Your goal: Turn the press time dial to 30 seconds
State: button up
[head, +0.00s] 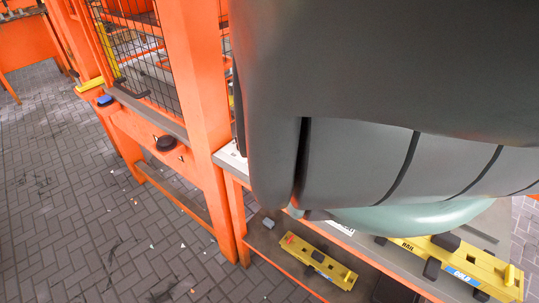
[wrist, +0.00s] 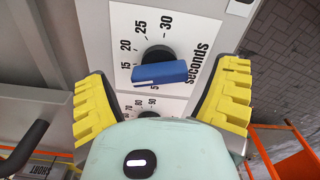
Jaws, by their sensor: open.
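The press time dial (wrist: 160,70) is a blue bar handle on a black round knob, on a white scale plate (wrist: 185,28) marked 15, 20, 25, 30 and "seconds". The blue bar lies nearly level in the wrist view, its left end near the 15. In the head view my arm hides the dial and gripper.
A second dial (wrist: 148,114), with numbers around 70 to 90, sits just below, partly hidden by my gripper. In the head view, an orange frame (head: 205,90) with mesh stands left of my arm. Yellow jigs (head: 318,262) lie low down. Open paved floor (head: 60,190) is at left.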

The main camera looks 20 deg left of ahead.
jog(key=shift+f, duration=0.2)
jog(key=shift+c, duration=0.3)
jog(key=c, duration=1.1)
jog(key=shift+c, duration=0.2)
